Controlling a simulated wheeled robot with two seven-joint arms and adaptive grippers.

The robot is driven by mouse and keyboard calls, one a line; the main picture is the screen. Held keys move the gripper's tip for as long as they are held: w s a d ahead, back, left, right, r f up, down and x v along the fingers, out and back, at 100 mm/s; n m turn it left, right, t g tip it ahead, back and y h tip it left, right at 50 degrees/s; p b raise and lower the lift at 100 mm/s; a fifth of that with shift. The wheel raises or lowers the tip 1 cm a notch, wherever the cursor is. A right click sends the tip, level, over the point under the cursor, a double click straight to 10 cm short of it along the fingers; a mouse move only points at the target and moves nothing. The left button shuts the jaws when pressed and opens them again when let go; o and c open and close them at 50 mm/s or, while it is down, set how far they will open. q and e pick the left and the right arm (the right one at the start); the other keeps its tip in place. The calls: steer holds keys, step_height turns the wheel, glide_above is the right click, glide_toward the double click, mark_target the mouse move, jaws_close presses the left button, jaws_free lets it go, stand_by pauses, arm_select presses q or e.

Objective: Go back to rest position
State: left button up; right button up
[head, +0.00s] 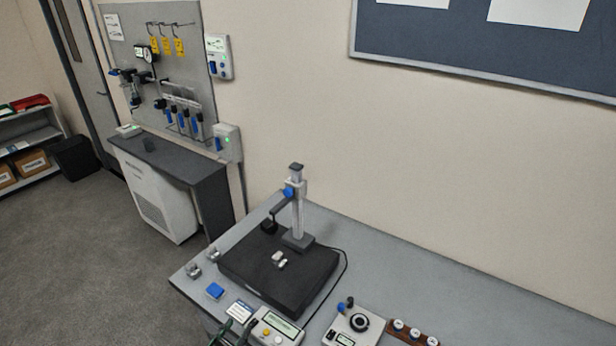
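Only the tips of my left gripper (236,328) show, at the bottom edge of the head view. Its two dark fingers stand apart with nothing visible between them, beside a small display unit (277,328) at the front of the grey bench. The rest of this gripper and its arm are cut off by the frame. My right gripper is not in view.
A white cabinet (155,200) stands left. Open floor (80,270) lies at left.

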arm_select(q)
steer(key=s+a+f+n+g+y, duration=0.15)
steer(key=s+a+f+g, duration=0.3)
steer(key=s, duration=0.45)
steer(key=s+a+f+n+g+y, duration=0.1)
steer(key=s+a+f+g+y, duration=0.3)
steer(key=s, duration=0.6)
steer(key=s+a+f+n+g+y, duration=0.1)
steer(key=s+a+f+n+g, duration=0.15)
steer(key=s+a+f, duration=0.45)
steer(key=s+d+f+m+g, duration=0.1)
steer(key=s+d+f, duration=0.1)
steer(key=f, duration=1.2)
steer(key=s+d+f, duration=0.1)
steer(key=s+f, duration=0.2)
steer(key=f, duration=1.1)
steer(key=s+f+m+g, duration=0.1)
steer(key=s+f, duration=1.5)
steer(key=s, duration=0.2)
steer(key=shift+s+f+g, duration=0.3)
steer(key=shift+s+f, duration=0.05)
steer(key=shift+f, duration=0.05)
